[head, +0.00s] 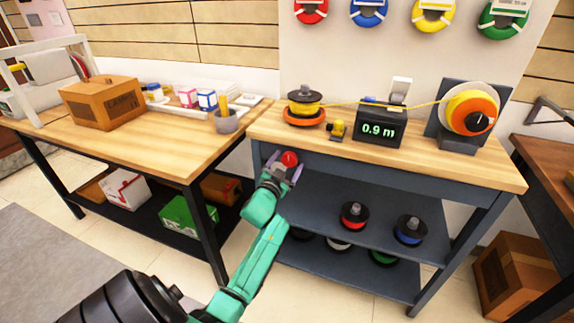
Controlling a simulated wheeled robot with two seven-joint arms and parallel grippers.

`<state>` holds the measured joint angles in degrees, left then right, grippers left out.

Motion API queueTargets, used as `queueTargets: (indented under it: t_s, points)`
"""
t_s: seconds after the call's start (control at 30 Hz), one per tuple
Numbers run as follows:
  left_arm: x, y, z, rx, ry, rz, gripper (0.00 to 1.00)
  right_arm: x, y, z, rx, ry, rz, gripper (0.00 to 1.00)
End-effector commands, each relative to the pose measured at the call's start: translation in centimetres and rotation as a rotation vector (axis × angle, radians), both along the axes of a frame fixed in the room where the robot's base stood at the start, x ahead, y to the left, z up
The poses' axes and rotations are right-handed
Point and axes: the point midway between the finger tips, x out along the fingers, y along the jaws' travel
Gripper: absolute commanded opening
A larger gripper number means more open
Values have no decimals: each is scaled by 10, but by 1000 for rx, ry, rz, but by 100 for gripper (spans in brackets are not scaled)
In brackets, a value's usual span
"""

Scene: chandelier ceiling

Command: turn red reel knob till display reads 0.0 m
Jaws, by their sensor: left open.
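The display (378,129) is a dark box on the right bench and reads 0.9 m in green. A red round knob (289,158) shows at the front edge of this bench, left of the display. My left gripper (288,165) is open, with its fingers on either side of the red knob; I cannot tell whether they touch it. An orange and yellow reel (472,110) with a dark centre stands right of the display. A yellow line runs from it past the display to a yellow spool (305,104) on an orange base. My right gripper is not in view.
The right bench top (480,168) is clear along its front. A small yellow item (337,129) stands beside the display. The left bench holds a cardboard box (103,102), small boxes and a grey cup (226,121). Spools sit on the shelves below.

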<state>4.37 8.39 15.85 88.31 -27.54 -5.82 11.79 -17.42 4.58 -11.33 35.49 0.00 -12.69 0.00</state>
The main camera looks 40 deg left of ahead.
Motion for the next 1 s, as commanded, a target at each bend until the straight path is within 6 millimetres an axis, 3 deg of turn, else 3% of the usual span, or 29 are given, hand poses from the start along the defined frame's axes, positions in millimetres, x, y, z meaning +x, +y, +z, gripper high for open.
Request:
queueTargets:
  t_s: [0.13,0.3,0.37,0.67,1.0]
  points:
    - [0,0,0,0,0,0,88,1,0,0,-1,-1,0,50]
    - [-1,0,0,0,0,0,23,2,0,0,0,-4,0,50]
    - [-1,0,0,0,0,0,6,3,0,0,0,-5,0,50]
    - [-1,0,0,30,11,-1,7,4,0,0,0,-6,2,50]
    - [-1,0,-1,212,75,-1,7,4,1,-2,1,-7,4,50]
